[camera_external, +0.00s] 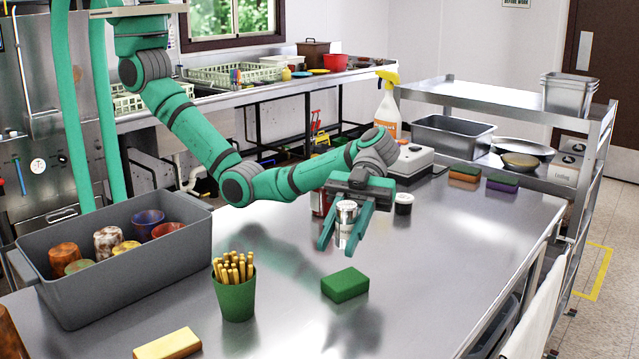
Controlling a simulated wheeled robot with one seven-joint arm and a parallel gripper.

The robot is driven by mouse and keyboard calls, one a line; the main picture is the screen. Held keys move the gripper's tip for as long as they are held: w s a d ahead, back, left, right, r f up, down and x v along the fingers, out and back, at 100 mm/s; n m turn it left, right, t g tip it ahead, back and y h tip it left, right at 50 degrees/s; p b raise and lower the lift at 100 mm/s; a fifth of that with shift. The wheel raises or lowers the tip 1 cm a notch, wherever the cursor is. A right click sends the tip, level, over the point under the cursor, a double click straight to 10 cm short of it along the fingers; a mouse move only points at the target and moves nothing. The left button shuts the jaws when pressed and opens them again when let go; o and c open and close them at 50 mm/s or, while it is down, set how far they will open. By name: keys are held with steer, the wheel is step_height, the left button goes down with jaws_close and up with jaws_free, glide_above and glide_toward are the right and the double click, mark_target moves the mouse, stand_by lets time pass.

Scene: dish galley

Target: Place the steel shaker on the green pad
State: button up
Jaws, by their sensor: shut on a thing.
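The steel shaker (346,217) is a small silver cylinder with a pale label. It is upright between the fingers of my gripper (342,243), which is shut on it. The fingers cover part of its sides. The gripper reaches over the middle of the steel table, and I cannot tell for sure how far the shaker's base is above the top. The green pad (345,285) is a small block lying flat on the table, nearer the camera than the shaker and apart from it. Its top is bare.
A green cup of sticks (236,295) stands left of the pad, and a yellow sponge (167,344) lies in front. A grey tub (120,260) holds several cups. The table right of the pad is clear.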

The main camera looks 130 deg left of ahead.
mark_target(339, 288)
step_height(339, 288, down, 8)
steer(key=shift+r, duration=0.15)
stand_by(0.3)
steer(key=o, duration=1.1)
steer(key=v, duration=0.3)
steer(key=shift+a+r, duration=0.1)
steer(key=shift+a, duration=0.05)
step_height(339, 288, up, 7)
